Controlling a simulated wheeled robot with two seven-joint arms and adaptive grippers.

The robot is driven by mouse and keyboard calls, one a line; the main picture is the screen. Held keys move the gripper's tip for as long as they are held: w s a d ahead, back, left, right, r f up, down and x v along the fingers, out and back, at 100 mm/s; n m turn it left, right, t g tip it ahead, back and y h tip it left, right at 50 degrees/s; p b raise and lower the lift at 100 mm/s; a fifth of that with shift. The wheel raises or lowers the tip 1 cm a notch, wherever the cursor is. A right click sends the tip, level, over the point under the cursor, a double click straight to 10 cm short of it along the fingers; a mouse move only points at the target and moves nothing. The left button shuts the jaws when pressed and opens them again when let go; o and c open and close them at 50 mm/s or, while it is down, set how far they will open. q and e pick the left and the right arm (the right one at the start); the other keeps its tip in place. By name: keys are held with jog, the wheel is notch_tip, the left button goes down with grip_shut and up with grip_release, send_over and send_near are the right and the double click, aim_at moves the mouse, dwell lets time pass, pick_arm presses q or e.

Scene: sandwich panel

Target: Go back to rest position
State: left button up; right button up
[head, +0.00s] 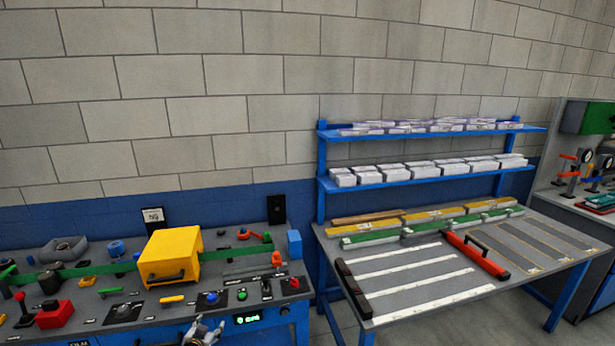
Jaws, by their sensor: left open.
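My left gripper (203,332) shows at the bottom edge of the head view, in front of the left bench's front edge. Only its upper part is in the picture; it is open and I see nothing between its fingers. My right gripper is not in the head view.
The left bench (225,296) carries a yellow cover (171,256), a red block (54,315), a green bar and several small controls. The blue-framed table (400,272) at right holds strips, a red-and-black tool (477,256) and shelves of white packs (420,172). A gap separates them.

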pick_arm(q)
jog(key=s+d+f+g, duration=0.2)
jog(key=s+f+g, duration=0.1)
jog(key=s+f, duration=1.1)
jog(key=s+d+f+g, duration=0.3)
jog(key=s+f, duration=1)
jog(key=s, duration=0.2)
jog(key=s+d+f+g, duration=0.1)
jog(key=s+f, duration=0.3)
jog(key=s, duration=0.7)
jog(key=s+d+f+g, duration=0.2)
jog(key=s+f, duration=0.1)
jog(key=s, duration=0.9)
jog(key=s+d+f+g, duration=0.1)
jog(key=s+f, duration=0.3)
jog(key=s, duration=0.8)
jog(key=shift+s+d+f+g+h, duration=0.2)
jog(key=shift+d+f+g+h, duration=0.15)
jog(key=shift+g, duration=0.35)
